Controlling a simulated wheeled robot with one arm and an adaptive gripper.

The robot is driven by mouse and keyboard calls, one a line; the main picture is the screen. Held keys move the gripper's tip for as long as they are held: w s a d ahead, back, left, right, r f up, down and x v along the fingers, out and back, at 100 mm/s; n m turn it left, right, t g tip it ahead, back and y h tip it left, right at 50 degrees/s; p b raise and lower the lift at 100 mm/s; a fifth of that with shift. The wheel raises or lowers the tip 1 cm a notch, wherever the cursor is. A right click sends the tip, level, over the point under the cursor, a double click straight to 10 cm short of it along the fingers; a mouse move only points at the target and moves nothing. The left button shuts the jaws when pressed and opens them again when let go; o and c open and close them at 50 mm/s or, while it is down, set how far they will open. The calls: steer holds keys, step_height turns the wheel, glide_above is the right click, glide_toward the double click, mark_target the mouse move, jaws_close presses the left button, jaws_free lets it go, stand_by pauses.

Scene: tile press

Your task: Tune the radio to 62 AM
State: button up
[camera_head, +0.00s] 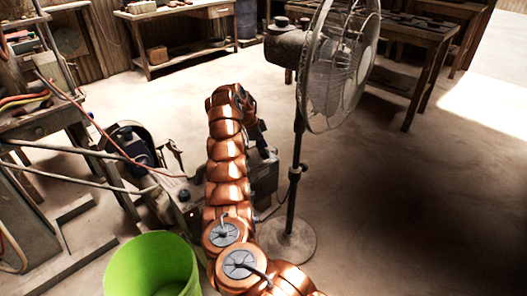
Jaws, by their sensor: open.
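No radio can be made out in this view. My copper-coloured arm rises from the bottom centre of the picture. At its far end, a dark part that looks like my gripper (257,131) hangs on the right side of the arm, small and partly hidden behind it. My gripper is open, and nothing can be seen in it.
A standing fan (338,65) is close to the right of my arm. A green bucket (152,266) stands at lower left. A machine with a motor (135,146) is left of the arm. Workbenches (178,12) line the back. Open floor (400,220) lies at right.

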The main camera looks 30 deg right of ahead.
steer(key=shift+f, duration=0.15)
steer(key=shift+c, duration=0.3)
jaws_close()
steer(key=shift+f+b, duration=0.1)
steer(key=shift+b, duration=0.25)
